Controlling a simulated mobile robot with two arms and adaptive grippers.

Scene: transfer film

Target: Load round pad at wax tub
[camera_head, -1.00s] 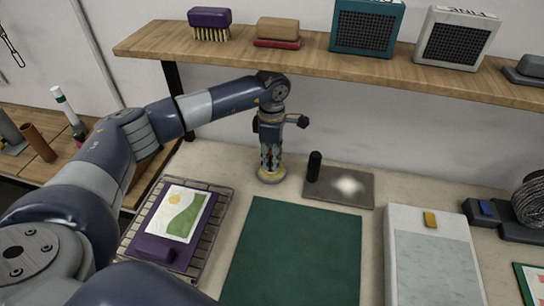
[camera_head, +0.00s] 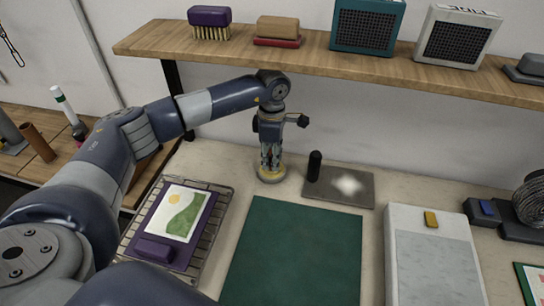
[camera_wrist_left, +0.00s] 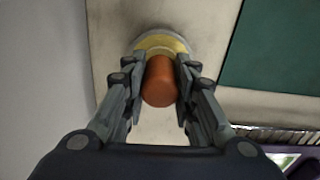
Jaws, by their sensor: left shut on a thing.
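My left gripper (camera_head: 271,160) points straight down at the back of the workbench. In the left wrist view its fingers (camera_wrist_left: 160,95) are closed on the orange-brown handle of the round pad (camera_wrist_left: 160,82). The wax tub (camera_head: 271,173) is a low round dish with yellow wax, directly under the gripper; it also shows in the left wrist view (camera_wrist_left: 163,40), behind the handle. The pad's lower face is hidden, so I cannot tell whether it touches the wax. My right gripper is not in view.
A grey plate (camera_head: 358,188) with a white patch and a black upright knob (camera_head: 314,165) stands just right of the tub. A green mat (camera_head: 295,255) lies in front. A wire rack (camera_head: 226,207) holds a purple board with a picture (camera_head: 178,213). A wooden shelf (camera_head: 340,66) runs above.

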